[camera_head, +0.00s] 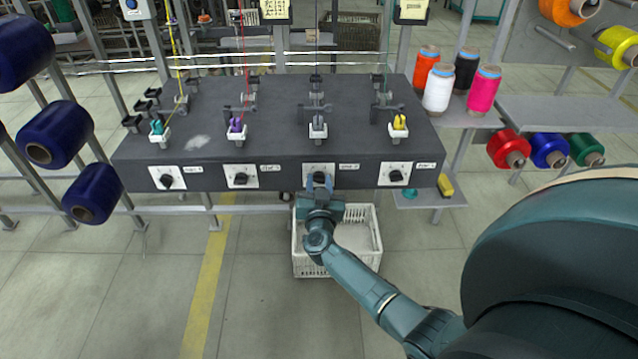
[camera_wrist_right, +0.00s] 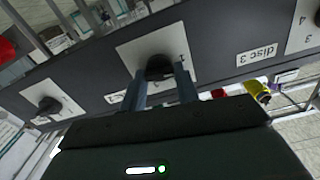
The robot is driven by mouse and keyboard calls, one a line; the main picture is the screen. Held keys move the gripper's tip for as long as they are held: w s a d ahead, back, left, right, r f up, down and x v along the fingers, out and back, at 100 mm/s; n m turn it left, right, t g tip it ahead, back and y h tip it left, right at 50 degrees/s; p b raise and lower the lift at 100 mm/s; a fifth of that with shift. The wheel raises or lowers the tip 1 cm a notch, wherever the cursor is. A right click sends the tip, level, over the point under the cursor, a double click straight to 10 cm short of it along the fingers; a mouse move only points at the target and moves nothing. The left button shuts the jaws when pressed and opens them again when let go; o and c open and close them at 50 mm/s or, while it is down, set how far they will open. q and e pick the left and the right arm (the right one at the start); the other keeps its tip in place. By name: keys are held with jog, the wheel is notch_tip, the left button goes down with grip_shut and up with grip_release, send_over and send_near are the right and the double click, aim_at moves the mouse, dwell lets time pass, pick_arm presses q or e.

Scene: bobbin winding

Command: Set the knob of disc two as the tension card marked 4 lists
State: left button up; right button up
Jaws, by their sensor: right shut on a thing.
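The knob of disc two (camera_wrist_right: 159,66) sits on a white dial plate (camera_head: 311,170), third from the left on the front of the dark machine box. My right gripper (camera_head: 319,183) reaches it from the front, its two fingers shut on the knob's sides. In the right wrist view the gripper (camera_wrist_right: 165,88) covers part of the knob, and its pointer setting cannot be read. A "disc 3" label (camera_wrist_right: 257,55) shows beside the neighbouring plate. My left gripper is out of view.
Other knobs (camera_head: 241,178) (camera_head: 395,175) stand on either side of the held one. Thread guides and coloured tensioners (camera_head: 317,127) line the box top (camera_head: 280,98). A white crate (camera_head: 300,262) is on the floor below. Thread cones (camera_head: 438,87) stand at the right.

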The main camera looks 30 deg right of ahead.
jog(key=m, duration=0.6)
jog(key=shift+f, duration=0.15)
jog(key=shift+s+m+b, duration=0.1)
jog(key=shift+m+b, duration=0.4)
jog(key=shift+m, duration=0.7)
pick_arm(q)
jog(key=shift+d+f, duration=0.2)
pick_arm(e)
jog(key=shift+m, duration=0.8)
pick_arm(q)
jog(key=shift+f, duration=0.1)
pick_arm(e)
jog(key=o, duration=1)
jog(key=shift+d, duration=0.1)
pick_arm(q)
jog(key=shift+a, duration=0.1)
